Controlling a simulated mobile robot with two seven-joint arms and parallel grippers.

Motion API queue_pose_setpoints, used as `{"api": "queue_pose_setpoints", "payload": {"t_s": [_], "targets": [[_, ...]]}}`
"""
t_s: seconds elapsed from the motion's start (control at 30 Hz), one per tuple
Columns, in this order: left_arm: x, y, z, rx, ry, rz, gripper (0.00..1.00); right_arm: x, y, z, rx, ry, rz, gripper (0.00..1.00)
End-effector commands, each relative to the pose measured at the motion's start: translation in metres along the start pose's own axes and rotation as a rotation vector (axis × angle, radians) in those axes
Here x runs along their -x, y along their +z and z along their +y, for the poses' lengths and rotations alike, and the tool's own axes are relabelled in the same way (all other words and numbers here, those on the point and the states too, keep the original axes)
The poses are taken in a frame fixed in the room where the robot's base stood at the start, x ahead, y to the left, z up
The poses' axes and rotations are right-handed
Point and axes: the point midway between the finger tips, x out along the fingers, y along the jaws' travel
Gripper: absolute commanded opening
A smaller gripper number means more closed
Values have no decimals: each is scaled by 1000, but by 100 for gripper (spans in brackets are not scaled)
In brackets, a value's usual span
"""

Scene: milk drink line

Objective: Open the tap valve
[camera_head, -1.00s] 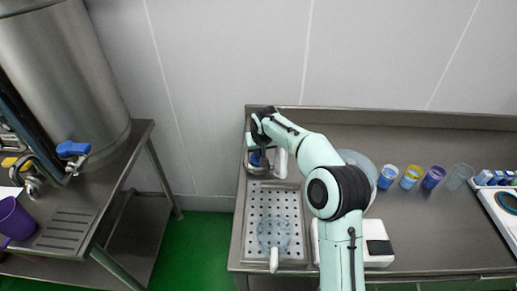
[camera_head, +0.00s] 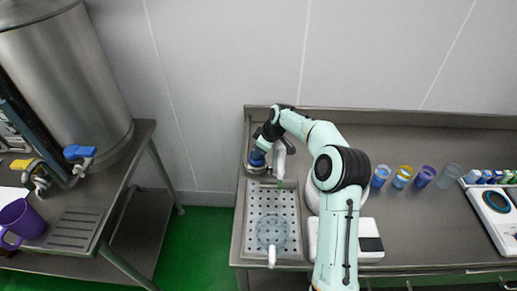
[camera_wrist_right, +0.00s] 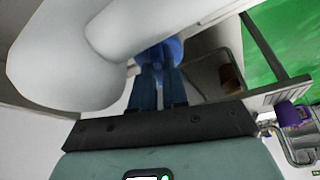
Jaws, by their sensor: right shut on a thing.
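A tap with a white spout (camera_head: 281,160) stands at the back left of the right-hand counter. A blue valve knob (camera_head: 257,158) shows beside it on the left. My right gripper (camera_wrist_right: 160,88) is at the tap, its dark blue fingers shut on the blue knob (camera_wrist_right: 166,48). In the right wrist view the white tap body (camera_wrist_right: 110,45) fills the upper left and hides part of the knob. The exact grip is partly hidden by my wrist in the head view. My left gripper is not in view.
A perforated drain tray (camera_head: 290,205) lies in front of the tap, with a clear vessel (camera_head: 271,232) on it. Several cups, including a yellow-banded one (camera_head: 402,177), stand to the right. A steel tank (camera_head: 70,80) with blue and yellow taps and a purple mug (camera_head: 22,218) stand left.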

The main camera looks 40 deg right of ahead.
Motion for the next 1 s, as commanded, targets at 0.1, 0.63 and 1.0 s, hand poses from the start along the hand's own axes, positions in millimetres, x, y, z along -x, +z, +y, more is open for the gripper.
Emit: {"api": "queue_pose_setpoints", "payload": {"t_s": [0.1, 0.63, 1.0], "targets": [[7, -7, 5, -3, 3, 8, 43, 2, -2, 1, 56, -23, 2, 0], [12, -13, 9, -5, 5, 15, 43, 0, 0, 1, 141, -56, -1, 0], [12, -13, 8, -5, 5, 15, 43, 0, 0, 1, 140, -56, -1, 39]]}}
